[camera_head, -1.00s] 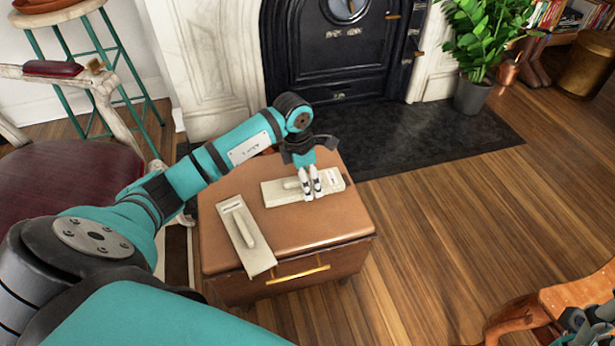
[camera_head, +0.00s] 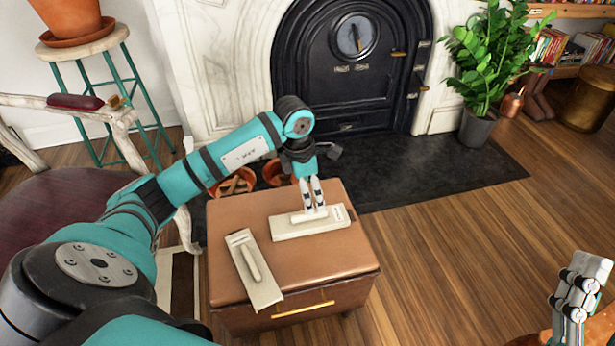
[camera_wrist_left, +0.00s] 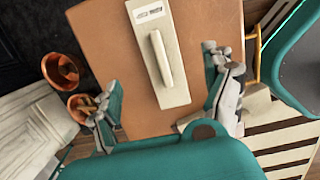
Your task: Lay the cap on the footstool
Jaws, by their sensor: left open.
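I see no cap in either view. The brown-topped low piece with a drawer (camera_head: 225,290) may be the footstool, but I cannot be sure. My left gripper (camera_head: 314,210) is open and empty above it, pointing down over the far cream hand float (camera_head: 285,228). In the left wrist view this float (camera_wrist_left: 150,50) lies between and beyond the spread fingers (camera_wrist_left: 165,100). My right gripper (camera_head: 575,292) shows at the lower right edge; whether it is open or shut is unclear.
A second cream float (camera_head: 262,288) lies on the near left of the brown top. Terracotta pots (camera_head: 236,182) stand behind it. A red-seated chair (camera_head: 60,215) is at left. A potted plant (camera_head: 478,128) stands by the fireplace (camera_head: 350,90). The wooden floor at right is mostly clear.

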